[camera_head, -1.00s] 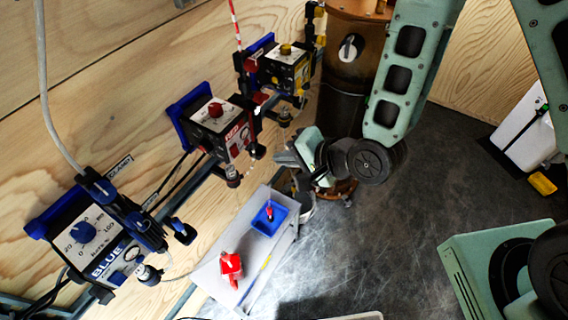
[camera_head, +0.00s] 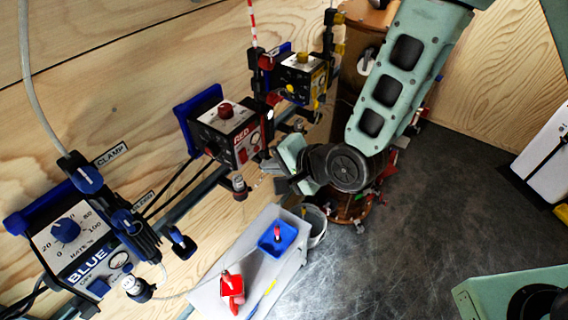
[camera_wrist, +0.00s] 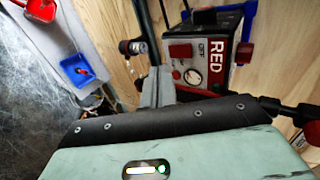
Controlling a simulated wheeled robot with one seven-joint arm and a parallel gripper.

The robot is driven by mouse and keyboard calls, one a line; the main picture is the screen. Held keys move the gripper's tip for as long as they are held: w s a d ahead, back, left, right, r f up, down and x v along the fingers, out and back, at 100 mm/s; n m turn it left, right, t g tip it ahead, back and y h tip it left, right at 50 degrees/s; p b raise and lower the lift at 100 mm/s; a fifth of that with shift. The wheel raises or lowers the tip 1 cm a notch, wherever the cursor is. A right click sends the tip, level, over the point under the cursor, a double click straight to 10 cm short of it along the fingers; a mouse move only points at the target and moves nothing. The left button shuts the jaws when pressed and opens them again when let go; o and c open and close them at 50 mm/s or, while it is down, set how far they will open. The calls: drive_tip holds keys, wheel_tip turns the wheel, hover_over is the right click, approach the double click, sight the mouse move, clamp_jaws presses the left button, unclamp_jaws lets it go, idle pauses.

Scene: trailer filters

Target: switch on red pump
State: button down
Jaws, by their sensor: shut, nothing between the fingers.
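The red pump (camera_head: 213,140) is a dark box with a red knob (camera_head: 225,110) on top, mounted on the wall in the middle of the row. Its front reads RED. The wrist view shows this front close up (camera_wrist: 217,75), with a red switch (camera_wrist: 180,51) beside an OFF label and a round gauge (camera_wrist: 193,77) below. My gripper (camera_head: 268,170) is shut and empty, just right of and below the pump's front. In the wrist view the closed fingers (camera_wrist: 158,82) are below and left of the switch, and contact cannot be told.
The blue pump (camera_head: 82,240) is at left and the yellow pump (camera_head: 303,75) is beyond the red one. A rail, hoses and fittings (camera_head: 240,187) crowd the pump fronts. Dark floor lies open at right.

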sight(244, 155)
drive_tip(key=w+a+p, duration=0.1)
drive_tip(key=w+a+f+p, duration=0.1)
drive_tip(key=w+a, duration=0.1)
drive_tip(key=shift+a, duration=0.3)
drive_tip(key=shift+f, duration=0.15)
drive_tip(key=shift+a+f+b, duration=0.1)
drive_tip(key=shift+f+b, duration=0.05)
drive_tip(key=shift+b, duration=0.35)
drive_tip(key=shift+r, duration=0.2)
drive_tip(key=shift+w+a+r+p, duration=0.1)
drive_tip(key=shift+r+p, duration=0.4)
drive_tip(key=shift+r, duration=0.4)
